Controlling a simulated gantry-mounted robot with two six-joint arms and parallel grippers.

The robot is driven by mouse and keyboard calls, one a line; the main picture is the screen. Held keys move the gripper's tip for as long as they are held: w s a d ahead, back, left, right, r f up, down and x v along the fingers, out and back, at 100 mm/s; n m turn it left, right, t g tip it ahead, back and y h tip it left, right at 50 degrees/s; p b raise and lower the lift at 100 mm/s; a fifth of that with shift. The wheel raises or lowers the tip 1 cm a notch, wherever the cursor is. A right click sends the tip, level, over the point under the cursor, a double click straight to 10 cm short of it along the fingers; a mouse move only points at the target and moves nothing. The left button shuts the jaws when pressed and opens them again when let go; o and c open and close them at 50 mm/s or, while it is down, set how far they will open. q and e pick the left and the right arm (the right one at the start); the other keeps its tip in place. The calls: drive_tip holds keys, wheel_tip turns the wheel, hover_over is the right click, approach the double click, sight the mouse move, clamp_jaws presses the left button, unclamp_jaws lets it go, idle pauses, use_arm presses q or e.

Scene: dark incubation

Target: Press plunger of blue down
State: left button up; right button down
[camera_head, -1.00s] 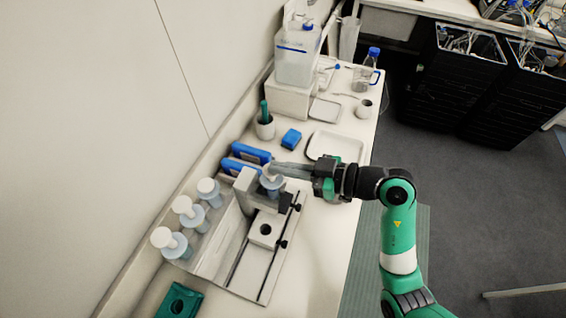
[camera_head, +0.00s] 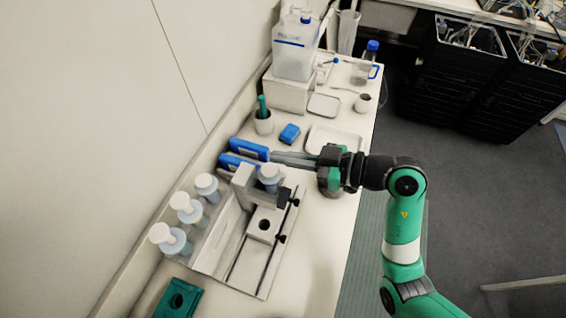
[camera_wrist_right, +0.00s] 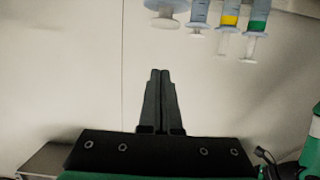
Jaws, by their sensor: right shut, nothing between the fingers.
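A syringe with a pale plunger head (camera_head: 268,171) stands upright in the grey holder (camera_head: 243,187). Its liquid colour cannot be told in the head view. My right gripper (camera_head: 275,157) is shut and empty, its tips just beyond the plunger head in the picture and apart from it. In the right wrist view the shut fingers (camera_wrist_right: 160,74) point toward a wide pale plunger head (camera_wrist_right: 164,22) at the top edge. Beside that head, syringes with blue (camera_wrist_right: 199,12), yellow (camera_wrist_right: 229,20) and green (camera_wrist_right: 258,27) liquid show, cut by the frame's top. My left gripper is out of view.
Three syringes with white plungers (camera_head: 182,201) stand in a row by the wall. Blue boxes (camera_head: 248,149) lie behind the holder. A white tray (camera_head: 334,140) lies behind my right gripper. A teal block (camera_head: 179,299) is at the near end.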

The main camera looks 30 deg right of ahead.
drive_tip(key=v, duration=0.9)
drive_tip(key=shift+f, duration=0.25)
